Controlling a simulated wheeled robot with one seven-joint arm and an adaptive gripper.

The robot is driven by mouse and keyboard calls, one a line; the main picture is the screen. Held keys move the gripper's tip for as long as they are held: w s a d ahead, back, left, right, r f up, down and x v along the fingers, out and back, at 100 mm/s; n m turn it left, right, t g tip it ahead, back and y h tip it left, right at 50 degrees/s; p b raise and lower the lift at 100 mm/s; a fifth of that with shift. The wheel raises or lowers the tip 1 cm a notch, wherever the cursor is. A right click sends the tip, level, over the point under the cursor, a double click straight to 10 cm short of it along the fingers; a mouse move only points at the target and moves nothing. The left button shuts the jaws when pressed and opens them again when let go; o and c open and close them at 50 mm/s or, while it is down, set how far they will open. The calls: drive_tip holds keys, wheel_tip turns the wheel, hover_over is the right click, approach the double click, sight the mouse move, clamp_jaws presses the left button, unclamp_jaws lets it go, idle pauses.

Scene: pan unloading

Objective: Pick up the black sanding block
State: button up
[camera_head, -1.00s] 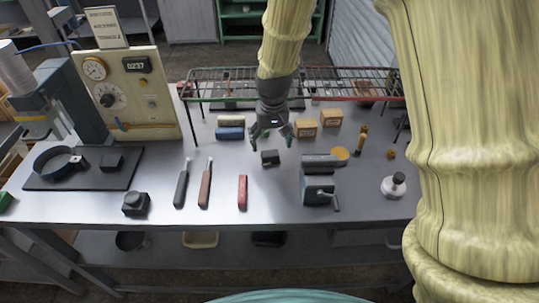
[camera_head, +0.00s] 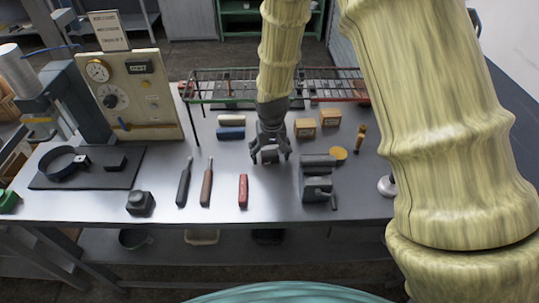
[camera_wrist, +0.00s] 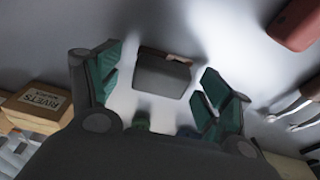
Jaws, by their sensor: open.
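A small black block, which looks like the sanding block (camera_wrist: 162,74), lies on the grey metal table and has a thin reddish-brown strip along one edge. In the head view the black block (camera_head: 269,154) is partly covered by my gripper (camera_head: 270,159). In the wrist view my gripper (camera_wrist: 158,88) is open, with its green-padded fingers on either side of the block. Gaps show between both fingers and the block, so it is not gripped.
A dark vise-like tool (camera_head: 317,181) stands close to the right. A red-handled tool (camera_head: 243,190) lies in front to the left. A wire rack (camera_head: 208,85) spans the back.

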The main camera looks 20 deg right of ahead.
sight(270, 151)
drive_tip(key=c, duration=1.1)
drive_tip(key=shift+r, duration=0.15)
drive_tip(key=shift+w+r+b, duration=0.1)
drive_tip(key=shift+r+b, duration=0.35)
drive_tip(key=shift+r, duration=0.15)
drive_tip(key=shift+r+b, duration=0.4)
drive_tip(key=shift+r, duration=0.55)
drive_tip(key=s+a+b, duration=0.1)
drive_tip(key=s+a, duration=0.1)
drive_tip(key=s, duration=0.3)
drive_tip(key=s+a+r+b, duration=0.1)
drive_tip(key=s+a, duration=0.1)
drive_tip(key=s, duration=0.2)
drive_tip(key=s+a+b, duration=0.2)
drive_tip(key=s, duration=0.3)
drive_tip(key=shift+s+a+r, duration=0.35)
